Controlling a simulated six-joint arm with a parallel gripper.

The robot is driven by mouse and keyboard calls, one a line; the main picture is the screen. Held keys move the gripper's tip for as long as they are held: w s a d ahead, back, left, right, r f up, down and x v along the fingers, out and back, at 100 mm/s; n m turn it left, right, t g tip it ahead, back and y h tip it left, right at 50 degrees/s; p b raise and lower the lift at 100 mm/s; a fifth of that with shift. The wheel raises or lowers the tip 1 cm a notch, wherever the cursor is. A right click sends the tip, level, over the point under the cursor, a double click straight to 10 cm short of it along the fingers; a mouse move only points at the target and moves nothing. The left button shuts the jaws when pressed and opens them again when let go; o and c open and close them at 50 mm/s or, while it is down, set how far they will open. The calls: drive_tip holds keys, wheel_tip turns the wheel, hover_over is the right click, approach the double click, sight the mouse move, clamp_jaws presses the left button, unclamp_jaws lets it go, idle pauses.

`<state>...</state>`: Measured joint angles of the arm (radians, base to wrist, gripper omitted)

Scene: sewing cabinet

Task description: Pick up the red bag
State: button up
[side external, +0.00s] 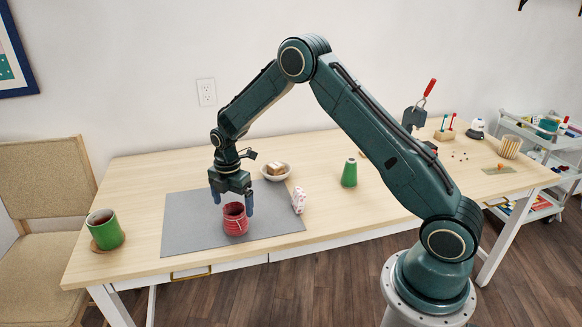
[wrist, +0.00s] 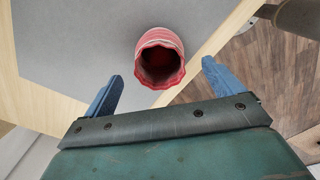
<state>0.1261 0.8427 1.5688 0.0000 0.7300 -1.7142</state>
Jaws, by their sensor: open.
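The red bag (side external: 235,219) stands upright near the front edge of a grey mat (side external: 190,225). Its top is open, with a scalloped rim, and lighter bands run around its side. In the wrist view, the bag (wrist: 160,42) lies ahead of and between the two blue fingers. My gripper (side external: 231,200) is open, pointing down, with its fingers at about the height of the bag's rim in the side view. It also shows in the wrist view (wrist: 160,82), with nothing between the fingers.
A white patterned object (side external: 299,200) lies close to the right of the bag. A green cup (side external: 105,229) is at the left. The mat left of the bag is clear.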

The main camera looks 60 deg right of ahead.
drive_tip(key=shift+f, duration=2.55)
drive_tip(key=shift+c, duration=0.2)
drive_tip(key=c, duration=1)
